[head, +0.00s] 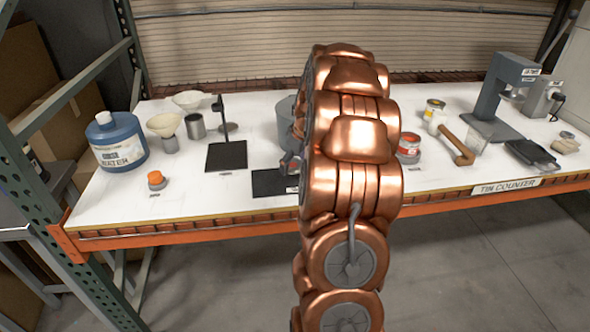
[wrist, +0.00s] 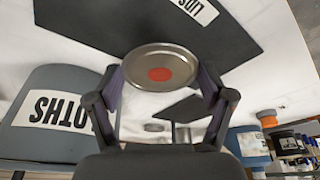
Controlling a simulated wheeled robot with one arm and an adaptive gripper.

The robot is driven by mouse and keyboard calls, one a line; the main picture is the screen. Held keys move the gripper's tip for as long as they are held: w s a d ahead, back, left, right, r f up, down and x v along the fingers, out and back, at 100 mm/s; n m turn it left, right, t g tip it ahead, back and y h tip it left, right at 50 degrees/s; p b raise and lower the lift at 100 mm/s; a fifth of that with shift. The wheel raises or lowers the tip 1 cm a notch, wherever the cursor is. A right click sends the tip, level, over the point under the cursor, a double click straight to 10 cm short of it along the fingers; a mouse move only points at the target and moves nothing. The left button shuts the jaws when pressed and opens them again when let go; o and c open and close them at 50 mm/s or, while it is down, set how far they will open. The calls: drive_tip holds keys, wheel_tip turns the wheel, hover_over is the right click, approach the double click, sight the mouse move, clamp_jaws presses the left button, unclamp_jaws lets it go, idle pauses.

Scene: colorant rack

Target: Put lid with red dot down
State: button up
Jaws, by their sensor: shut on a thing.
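The lid (wrist: 137,72) is a round silver metal disc with a red dot (wrist: 160,74) facing the wrist camera. My gripper (wrist: 161,82) is shut on the lid, with a finger at each side of its rim. A black mat (wrist: 110,22) with a white label, apparently reading LIDS, lies beyond the lid in the wrist view. In the head view, my gripper (head: 290,165) is mostly hidden behind my copper arm, near the front black mat (head: 268,183). I cannot tell the lid's height above the mat.
A grey bin (wrist: 50,90) labelled CLOTHS stands beside the gripper. The counter's front left is mostly clear.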

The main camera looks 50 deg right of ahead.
sight(296, 167)
wheel_tip(296, 167, down, 3)
drive_tip(key=shift+s+r+p, duration=0.1)
drive_tip(key=shift+p, duration=0.55)
drive_tip(key=shift+f, duration=0.25)
drive_tip(key=shift+f, duration=0.15)
drive_tip(key=o, duration=0.6)
drive_tip(key=shift+o, duration=0.2)
drive_tip(key=shift+d+r+b, duration=0.1)
drive_tip(key=shift+r+b, duration=0.2)
drive_tip(key=shift+r, duration=0.3)
drive_tip(key=b+v, duration=0.2)
drive_tip(key=v, duration=0.9)
drive_tip(key=shift+b, duration=0.4)
